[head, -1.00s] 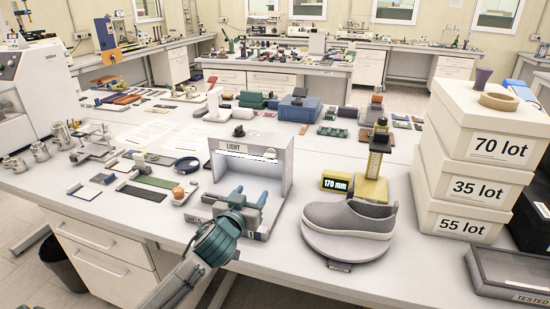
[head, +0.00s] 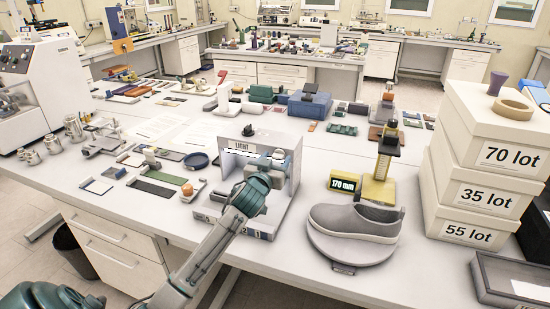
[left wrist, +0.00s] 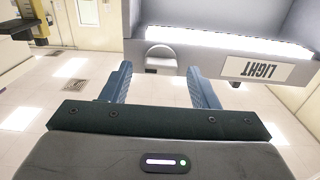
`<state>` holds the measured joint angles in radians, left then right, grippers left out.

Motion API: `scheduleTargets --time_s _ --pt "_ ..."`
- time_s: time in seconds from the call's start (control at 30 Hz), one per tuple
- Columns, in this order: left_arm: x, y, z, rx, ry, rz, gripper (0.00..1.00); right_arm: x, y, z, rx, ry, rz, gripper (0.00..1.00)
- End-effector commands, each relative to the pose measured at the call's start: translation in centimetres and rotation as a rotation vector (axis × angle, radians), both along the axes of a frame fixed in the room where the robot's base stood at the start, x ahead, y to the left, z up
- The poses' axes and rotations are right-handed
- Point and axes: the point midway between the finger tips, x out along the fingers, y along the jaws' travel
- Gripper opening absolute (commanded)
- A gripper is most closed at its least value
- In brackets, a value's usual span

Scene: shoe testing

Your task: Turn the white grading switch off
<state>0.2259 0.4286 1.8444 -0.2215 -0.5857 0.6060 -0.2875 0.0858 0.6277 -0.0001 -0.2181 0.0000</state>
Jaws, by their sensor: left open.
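The light booth (head: 229,166) stands on the bench with a "LIGHT" label on its front edge and a glowing strip under its top. In the left wrist view the label (left wrist: 264,70) is upside down beside the bright strip (left wrist: 230,43). A small white rounded tab (left wrist: 161,56), likely the switch, sits at the booth's front edge. My left gripper (head: 277,160) is at the booth's upper front. In the wrist view its blue fingers are open (left wrist: 162,80), with the tab between and beyond them; I cannot tell whether they touch. My right gripper is not in view.
A grey shoe (head: 355,221) rests on a round stand right of the booth, by a yellow gauge (head: 383,170) reading 170 mm. White lot boxes (head: 480,150) are stacked further right. Small trays and samples lie left of the booth.

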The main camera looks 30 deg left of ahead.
Motion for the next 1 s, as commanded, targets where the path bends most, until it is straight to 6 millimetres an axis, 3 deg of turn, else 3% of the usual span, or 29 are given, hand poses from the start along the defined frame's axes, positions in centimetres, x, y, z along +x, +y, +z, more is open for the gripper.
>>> scheduleTargets --time_s 0.27,0.5,1.0 --pt "0.2 0.0 -0.1 0.000 0.001 0.000 0.55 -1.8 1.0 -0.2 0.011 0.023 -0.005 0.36" --pt "0.1 0.0 -0.1 0.001 0.001 0.000 0.10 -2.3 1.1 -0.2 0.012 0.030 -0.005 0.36" --pt "0.1 0.1 -0.3 -0.122 -0.028 0.001 0.10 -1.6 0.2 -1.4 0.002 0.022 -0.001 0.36"
